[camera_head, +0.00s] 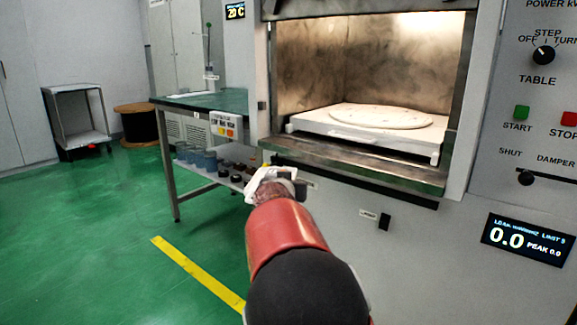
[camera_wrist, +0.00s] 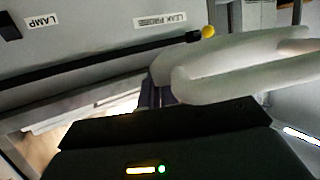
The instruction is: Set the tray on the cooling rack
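A flat white slab (camera_head: 310,124) with a round disc (camera_head: 382,117) on it lies in the lit oven chamber. It may be the tray, but I cannot tell which part is the tray. My gripper (camera_head: 278,181) is outside the chamber, in front of and below its left front edge, apart from the slab. In the wrist view its pale fingers (camera_wrist: 225,68) show large and blurred. I see nothing held, but the gap between the fingertips is unclear. No thing is clearly a cooling rack; a grey open stand (camera_head: 76,118) with a low shelf stands at far left.
A green-topped bench (camera_head: 205,101) with jars on its lower shelf stands left of the oven. The oven's front ledge (camera_head: 350,160) runs below the opening. A dark rod with a yellow tip (camera_wrist: 208,32) is close to my fingers. Green floor (camera_head: 110,230) at left is clear.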

